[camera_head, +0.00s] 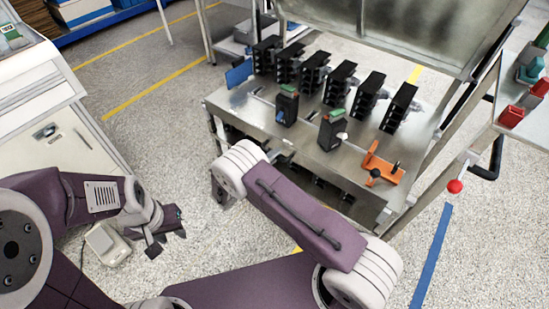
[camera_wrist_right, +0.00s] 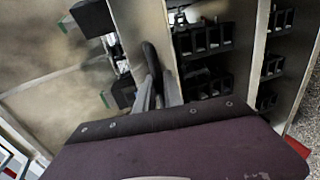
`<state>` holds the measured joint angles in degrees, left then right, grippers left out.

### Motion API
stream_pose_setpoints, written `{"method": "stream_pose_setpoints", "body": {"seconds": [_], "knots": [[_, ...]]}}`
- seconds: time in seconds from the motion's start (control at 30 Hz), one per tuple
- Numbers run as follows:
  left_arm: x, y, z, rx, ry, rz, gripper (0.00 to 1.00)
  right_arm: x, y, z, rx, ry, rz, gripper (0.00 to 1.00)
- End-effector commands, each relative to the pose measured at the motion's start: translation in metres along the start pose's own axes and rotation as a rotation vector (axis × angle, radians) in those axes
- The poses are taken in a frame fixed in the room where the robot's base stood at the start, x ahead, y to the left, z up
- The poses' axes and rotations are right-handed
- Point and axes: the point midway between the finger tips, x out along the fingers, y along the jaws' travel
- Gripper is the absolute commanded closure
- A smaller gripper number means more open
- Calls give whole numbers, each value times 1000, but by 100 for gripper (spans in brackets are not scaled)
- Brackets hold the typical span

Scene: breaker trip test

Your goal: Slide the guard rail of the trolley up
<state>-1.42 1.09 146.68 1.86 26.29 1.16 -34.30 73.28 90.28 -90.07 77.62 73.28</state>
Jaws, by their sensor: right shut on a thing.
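The metal trolley (camera_head: 240,107) stands in the middle of the head view, with rows of black breaker units on its top. My right gripper (camera_head: 222,192) is low at its front left side, mostly hidden by my own wrist. In the right wrist view its grey fingers (camera_wrist_right: 158,92) are closed around a narrow dark piece (camera_wrist_right: 151,58) at the trolley's edge. This looks like part of the guard rail, but the rail's full shape and height are hidden. My left gripper (camera_head: 167,241) is open and empty, left of the trolley and apart from it.
An orange clamp-like fixture (camera_head: 380,167) sits on the trolley's right front. Two units with green tops stand in front of the black row. A red knob (camera_head: 455,186) and red bins (camera_head: 511,116) are to the right. A white cabinet (camera_head: 60,150) stands left; a pale device lies on the floor.

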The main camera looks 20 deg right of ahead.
Motion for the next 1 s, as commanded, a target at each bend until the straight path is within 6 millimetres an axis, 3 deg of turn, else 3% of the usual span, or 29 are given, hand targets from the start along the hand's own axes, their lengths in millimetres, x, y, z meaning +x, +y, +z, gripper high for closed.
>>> {"method": "stream_pose_setpoints", "body": {"seconds": [0.03,0.33,0.37,0.4,0.43,0.77,1.0], "knots": [[-11,0,-1,0,0,0,64,-3,14,0,2,1,-1,100],[-9,0,-1,0,0,0,64,-3,15,0,3,0,4,100],[-9,0,-1,0,0,0,64,-3,15,0,3,0,4,82],[-9,0,-1,0,0,0,64,-3,15,0,3,0,4,71],[-9,0,-1,0,0,0,64,-3,15,0,3,0,4,66],[-10,0,-1,0,0,0,64,-6,14,-1,1,2,0,66],[-21,0,-2,0,0,0,64,-55,16,-1,1,5,0,66]]}}
